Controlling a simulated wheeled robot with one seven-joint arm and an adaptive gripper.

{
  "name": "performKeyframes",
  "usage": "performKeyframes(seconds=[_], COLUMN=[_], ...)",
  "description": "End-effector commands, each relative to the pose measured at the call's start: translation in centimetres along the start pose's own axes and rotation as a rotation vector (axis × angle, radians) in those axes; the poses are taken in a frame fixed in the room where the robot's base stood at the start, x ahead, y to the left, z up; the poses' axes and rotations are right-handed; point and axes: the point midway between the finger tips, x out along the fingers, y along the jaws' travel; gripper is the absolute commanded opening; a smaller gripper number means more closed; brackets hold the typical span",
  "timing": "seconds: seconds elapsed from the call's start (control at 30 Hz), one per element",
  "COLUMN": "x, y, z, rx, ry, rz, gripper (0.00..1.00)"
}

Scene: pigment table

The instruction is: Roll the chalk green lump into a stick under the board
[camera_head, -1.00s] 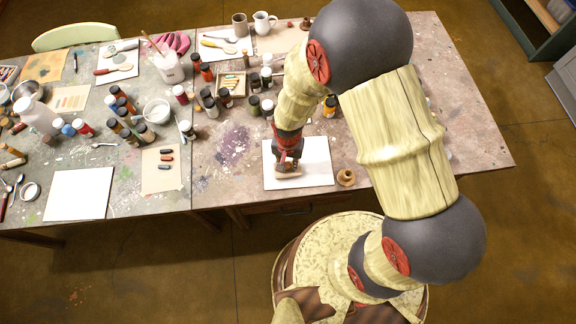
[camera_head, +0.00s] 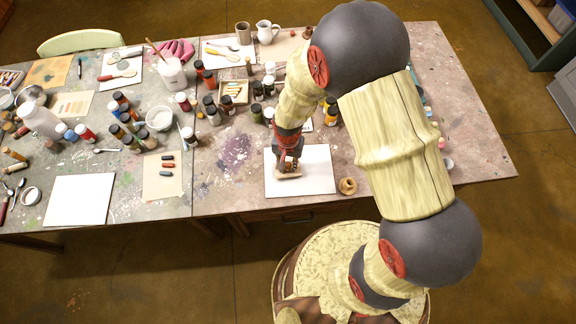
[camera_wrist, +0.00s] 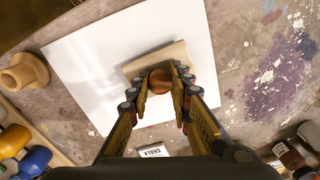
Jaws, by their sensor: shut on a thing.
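My gripper (camera_head: 289,168) is shut on the brown knob (camera_wrist: 159,80) of a small wooden board (camera_wrist: 158,57). In the wrist view the board lies beneath the fingers, over a white sheet (camera_wrist: 105,62). In the head view the board (camera_head: 289,175) shows at the left part of the white sheet (camera_head: 316,172). No green lump can be made out; whatever is under the board is hidden. A small card lettered "CHALK" (camera_wrist: 152,151) lies near the sheet in the wrist view.
A turned wooden piece (camera_head: 348,186) stands by the sheet's right corner. Several paint jars (camera_head: 262,112) stand behind the sheet. A brown card (camera_head: 165,174) with several short sticks lies to the left, beside another white sheet (camera_head: 78,200). Bare table lies left of my gripper.

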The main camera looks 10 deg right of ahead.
Motion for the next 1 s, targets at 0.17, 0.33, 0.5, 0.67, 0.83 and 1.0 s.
performKeyframes(seconds=[0.17, 0.33, 0.5, 0.67, 0.83, 1.0], x=[0.0, 0.0, -0.1, -0.1, -0.1, 0.0], y=[-0.3, -0.3, -0.2, 0.1, 0.2, 0.4], z=[-0.8, -1.0, -0.4, 0.2, 0.5, 1.1], rx=[0.000, 0.000, 0.000, 0.000, 0.000, 0.000], ry=[-0.001, -0.001, -0.001, 0.000, 0.000, -0.001], rz=[0.001, 0.001, 0.001, 0.000, 0.000, 0.001], gripper=[0.04, 0.04, 0.04, 0.04, 0.04, 0.04])
